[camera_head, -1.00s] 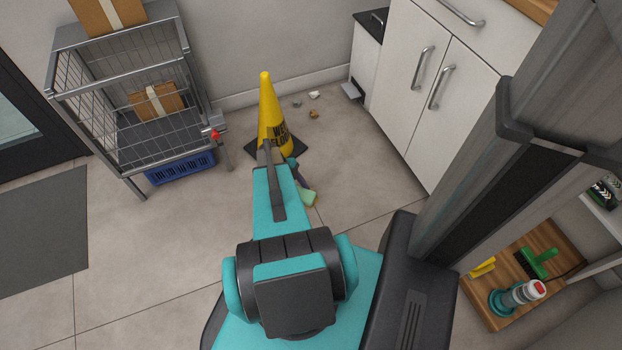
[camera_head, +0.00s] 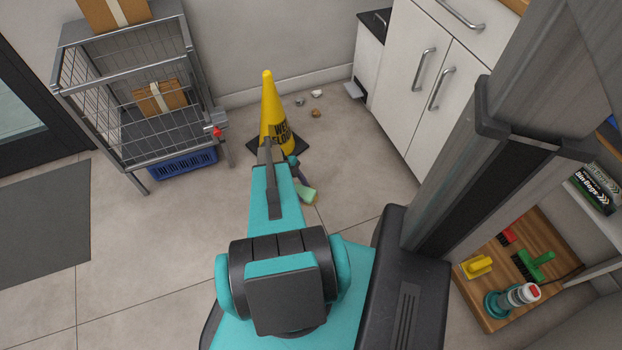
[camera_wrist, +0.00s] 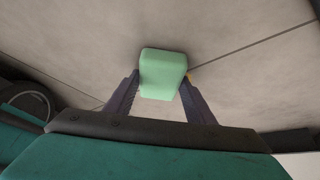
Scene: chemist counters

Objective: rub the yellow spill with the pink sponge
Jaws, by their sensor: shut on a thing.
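My gripper (camera_wrist: 160,90) is shut on a light green sponge (camera_wrist: 163,72). The sponge sits between the two dark fingers above the grey floor in the wrist view. It also shows in the head view (camera_head: 308,195), just past the end of my arm. I see no pink sponge. I cannot make out a yellow spill; only a tiny yellow-orange patch shows beside the sponge in the wrist view, and I cannot tell what it is.
A yellow wet-floor cone (camera_head: 270,105) stands ahead, with small litter (camera_head: 316,113) beyond. A wire trolley (camera_head: 135,95) stands left, white cabinets (camera_head: 405,80) right. A wooden shelf (camera_head: 488,312) at lower right holds a green brush (camera_head: 540,268), a yellow item (camera_head: 477,266) and a red item (camera_head: 508,236).

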